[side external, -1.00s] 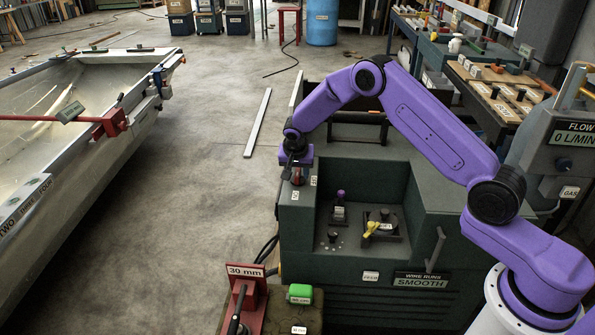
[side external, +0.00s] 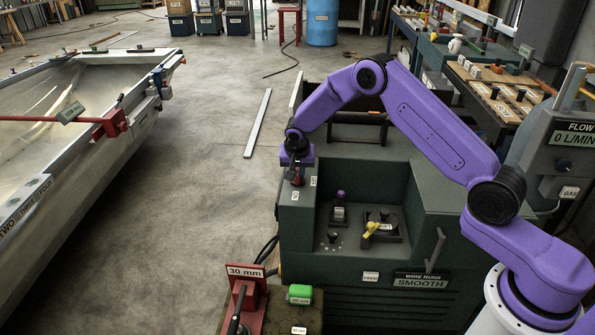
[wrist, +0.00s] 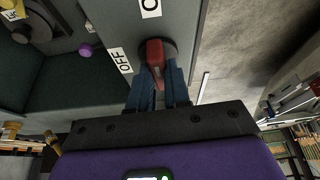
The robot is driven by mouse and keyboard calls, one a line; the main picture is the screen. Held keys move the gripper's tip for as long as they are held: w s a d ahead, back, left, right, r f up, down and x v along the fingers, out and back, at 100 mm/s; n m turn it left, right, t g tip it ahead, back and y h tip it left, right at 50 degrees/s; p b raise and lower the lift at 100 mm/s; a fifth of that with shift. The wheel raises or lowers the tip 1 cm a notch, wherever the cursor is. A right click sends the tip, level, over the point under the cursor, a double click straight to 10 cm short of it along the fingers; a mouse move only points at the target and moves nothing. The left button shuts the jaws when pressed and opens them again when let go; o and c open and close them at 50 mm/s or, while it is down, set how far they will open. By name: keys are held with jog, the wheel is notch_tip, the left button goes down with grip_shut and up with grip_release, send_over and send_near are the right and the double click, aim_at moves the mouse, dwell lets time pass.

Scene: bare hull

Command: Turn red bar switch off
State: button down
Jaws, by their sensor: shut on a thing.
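The red bar switch (wrist: 155,53) sits on a dark round base on the top of the green machine's left corner. In the wrist view my gripper (wrist: 160,75) is shut on the red bar, with one blue finger on each side. An OFF label (wrist: 121,61) lies to the left of the switch. A second label (wrist: 150,7), cut off at the frame edge, lies above it. In the side view my gripper (side external: 296,177) stands over the corner and largely hides the switch.
The green machine (side external: 355,178) has a recess with a yellow-handled knob (side external: 371,229) and a small purple-topped control (side external: 340,195). A boat hull (side external: 90,160) lies to the left, across open floor. A red stand marked 30 mm (side external: 246,272) is in front.

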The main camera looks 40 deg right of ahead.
jog(key=n, duration=0.1)
jog(key=n+y, duration=0.1)
jog(key=n, duration=0.2)
jog(key=shift+s+f+t+y, duration=0.2)
jog(key=shift+f+t+y, duration=0.1)
jog(key=shift+t, duration=0.1)
jog(key=n, duration=0.2)
jog(key=n+y, duration=0.1)
jog(key=n, duration=0.1)
jog(key=shift+d+n+y, duration=0.2)
jog(key=shift+n+y, duration=0.1)
jog(key=shift+n, duration=0.1)
jog(key=n+y, duration=0.1)
jog(key=n, duration=0.3)
jog(key=shift+d+n+y, duration=0.15)
jog(key=shift+n+y, duration=0.15)
jog(key=shift+y, duration=0.1)
jog(key=shift+n+g+y, duration=0.5)
jog(key=shift+n+y, duration=0.1)
jog(key=shift+n, duration=1.2)
jog(key=c, duration=1.1)
grip_release()
jog(key=shift+d, duration=0.1)
jog(key=shift+w, duration=0.1)
jog(key=shift+r, duration=0.15)
